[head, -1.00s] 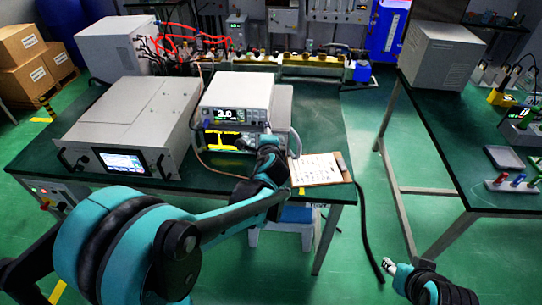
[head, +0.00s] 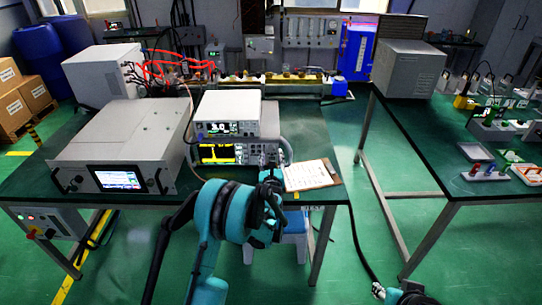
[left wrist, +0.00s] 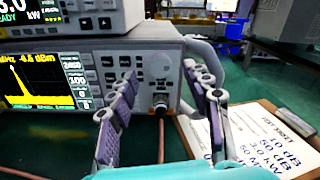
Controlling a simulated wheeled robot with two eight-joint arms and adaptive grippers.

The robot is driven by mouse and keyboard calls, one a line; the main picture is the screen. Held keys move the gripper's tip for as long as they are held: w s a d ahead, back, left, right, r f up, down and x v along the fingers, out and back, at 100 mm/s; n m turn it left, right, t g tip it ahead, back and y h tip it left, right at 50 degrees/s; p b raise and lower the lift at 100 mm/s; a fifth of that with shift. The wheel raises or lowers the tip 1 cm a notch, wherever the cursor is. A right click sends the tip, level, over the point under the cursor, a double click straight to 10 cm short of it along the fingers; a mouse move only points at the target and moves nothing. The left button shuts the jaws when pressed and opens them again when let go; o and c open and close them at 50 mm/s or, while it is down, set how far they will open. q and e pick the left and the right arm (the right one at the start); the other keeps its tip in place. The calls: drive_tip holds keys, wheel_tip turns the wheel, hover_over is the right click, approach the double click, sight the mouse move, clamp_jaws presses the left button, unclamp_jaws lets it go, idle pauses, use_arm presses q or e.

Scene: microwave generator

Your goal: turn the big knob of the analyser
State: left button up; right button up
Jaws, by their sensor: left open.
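The analyser (head: 217,153) is the lower instrument of a stack, with a yellow trace on its dark screen. In the left wrist view its front (left wrist: 90,75) shows rows of buttons. Its big knob (left wrist: 159,76) is at the right of the panel, above a round connector. In the head view my left gripper hides most of the knob. My left gripper (left wrist: 160,84) is open, its fingers on either side of the knob. I cannot tell whether they touch it. It also shows in the head view (head: 272,170). My right gripper (head: 378,291) is low at the bottom edge.
A white generator (head: 228,105) sits on the analyser. A clipboard (head: 308,175) lies close to the right of my left gripper. A cable (left wrist: 161,140) hangs from the connector. A large grey unit (head: 120,145) stands to the left.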

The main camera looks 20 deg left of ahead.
sight(271, 148)
use_arm(q)
drive_tip(key=shift+x, duration=1.4)
clamp_jaws()
drive_tip(key=shift+n, duration=0.4)
